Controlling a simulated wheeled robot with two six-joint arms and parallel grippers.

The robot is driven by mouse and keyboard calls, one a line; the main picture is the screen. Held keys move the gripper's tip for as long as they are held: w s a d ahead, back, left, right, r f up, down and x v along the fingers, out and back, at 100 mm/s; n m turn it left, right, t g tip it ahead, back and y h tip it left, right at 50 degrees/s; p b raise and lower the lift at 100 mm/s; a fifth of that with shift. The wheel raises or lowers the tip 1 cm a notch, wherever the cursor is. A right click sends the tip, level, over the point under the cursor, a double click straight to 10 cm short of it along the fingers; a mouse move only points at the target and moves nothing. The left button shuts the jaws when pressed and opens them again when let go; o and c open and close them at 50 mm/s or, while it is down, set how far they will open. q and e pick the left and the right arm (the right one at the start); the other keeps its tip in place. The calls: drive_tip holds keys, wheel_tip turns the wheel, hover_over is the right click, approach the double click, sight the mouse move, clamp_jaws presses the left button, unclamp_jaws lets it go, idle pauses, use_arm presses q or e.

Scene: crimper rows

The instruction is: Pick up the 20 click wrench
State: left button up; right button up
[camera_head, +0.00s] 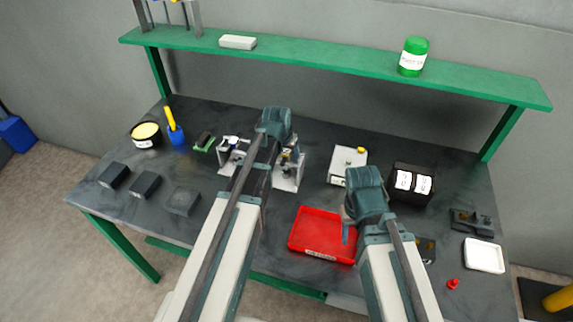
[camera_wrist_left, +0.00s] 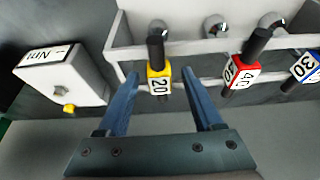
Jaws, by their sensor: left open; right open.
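The 20 click wrench (camera_wrist_left: 158,76) shows in the left wrist view, with a yellow block marked 20 and a black end, at a light grey rack (camera_wrist_left: 125,36). My left gripper (camera_wrist_left: 160,90) is open, with one blue finger on each side of the yellow block. I cannot tell whether they touch it. A red wrench marked 40 (camera_wrist_left: 243,71) and a blue one marked 30 (camera_wrist_left: 304,68) are to the right. In the head view my left arm hides much of the rack (camera_head: 287,181); I cannot make out the 20 wrench there. My right gripper (camera_head: 348,229) is open over the red tray.
A white box marked Nm (camera_wrist_left: 62,82) stands left of the rack in the left wrist view. The red tray (camera_head: 310,238) lies at the front of the table. A black box (camera_head: 411,184) stands right of my right arm. A green shelf (camera_head: 330,57) spans the back.

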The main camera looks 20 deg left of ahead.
use_arm(q)
drive_tip(key=shift+f, duration=0.1)
clamp_jaws()
idle(0.3)
drive_tip(key=shift+r+p, duration=0.2)
drive_tip(key=shift+p, duration=0.15)
wheel_tip(320, 180, up, 18)
drive_tip(key=p, duration=1.7)
drive_tip(key=shift+f+p, duration=0.2)
drive_tip(key=shift+p, duration=0.1)
